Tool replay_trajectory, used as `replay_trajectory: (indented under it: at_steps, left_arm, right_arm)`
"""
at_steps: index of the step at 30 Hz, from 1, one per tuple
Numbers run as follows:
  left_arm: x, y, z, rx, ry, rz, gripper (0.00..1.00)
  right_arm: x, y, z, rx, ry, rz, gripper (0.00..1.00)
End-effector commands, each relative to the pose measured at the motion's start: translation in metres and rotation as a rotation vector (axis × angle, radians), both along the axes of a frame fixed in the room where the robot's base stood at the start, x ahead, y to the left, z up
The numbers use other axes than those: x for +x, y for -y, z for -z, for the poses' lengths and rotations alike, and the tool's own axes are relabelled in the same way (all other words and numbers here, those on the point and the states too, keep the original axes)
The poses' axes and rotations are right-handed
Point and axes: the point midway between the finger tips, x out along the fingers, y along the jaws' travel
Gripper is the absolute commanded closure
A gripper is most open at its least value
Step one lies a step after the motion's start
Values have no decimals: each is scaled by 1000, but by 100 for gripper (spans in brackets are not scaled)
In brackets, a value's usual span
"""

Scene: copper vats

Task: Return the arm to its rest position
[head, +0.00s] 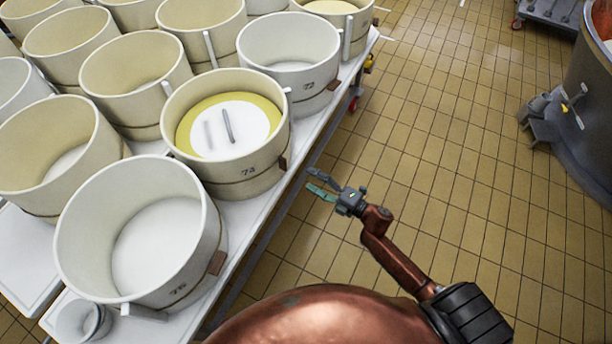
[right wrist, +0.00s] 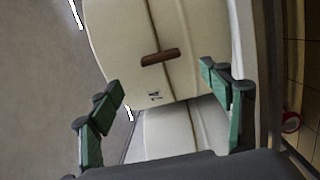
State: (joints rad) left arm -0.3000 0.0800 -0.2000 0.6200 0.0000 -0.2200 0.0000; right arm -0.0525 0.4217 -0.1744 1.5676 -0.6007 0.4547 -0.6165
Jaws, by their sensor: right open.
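My right arm (head: 396,262) reaches out from the lower right in the head view. Its gripper (head: 322,184) is open and empty, held over the floor just right of the table edge, near the tub marked 73. In the right wrist view the two green fingers of the right gripper (right wrist: 165,90) stand wide apart with nothing between them touching. A cream tub (right wrist: 180,25) with a brown tab shows beyond the fingers, apart from them. My left gripper is not in view.
A white table (head: 262,210) holds several cream tubs, including tub 75 (head: 205,255) and tub 73 (head: 262,168), which has a yellow and white disc inside. A small cup (head: 82,320) stands at the near corner. Tiled floor (head: 450,130) is clear to the right, up to a dark vat (head: 590,110).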

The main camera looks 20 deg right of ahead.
Motion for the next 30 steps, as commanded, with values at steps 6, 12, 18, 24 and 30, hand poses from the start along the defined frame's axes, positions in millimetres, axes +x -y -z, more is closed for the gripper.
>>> replay_trajectory:
  at_steps: [6, 12, 18, 24, 30]
  left_arm:
    - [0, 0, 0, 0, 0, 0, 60]
    - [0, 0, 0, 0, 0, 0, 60]
    - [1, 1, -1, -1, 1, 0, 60]
    - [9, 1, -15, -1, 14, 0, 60]
    - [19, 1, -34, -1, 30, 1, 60]
  right_arm:
    - [-1, 1, 0, 0, 0, 0, 28]
    - [-1, 1, 0, 0, 0, 0, 28]
    - [-1, 3, 5, 8, -15, 11, 28]
    - [-16, 40, 75, 128, -226, 156, 28]
    - [-77, 89, 197, 321, -560, 408, 28]
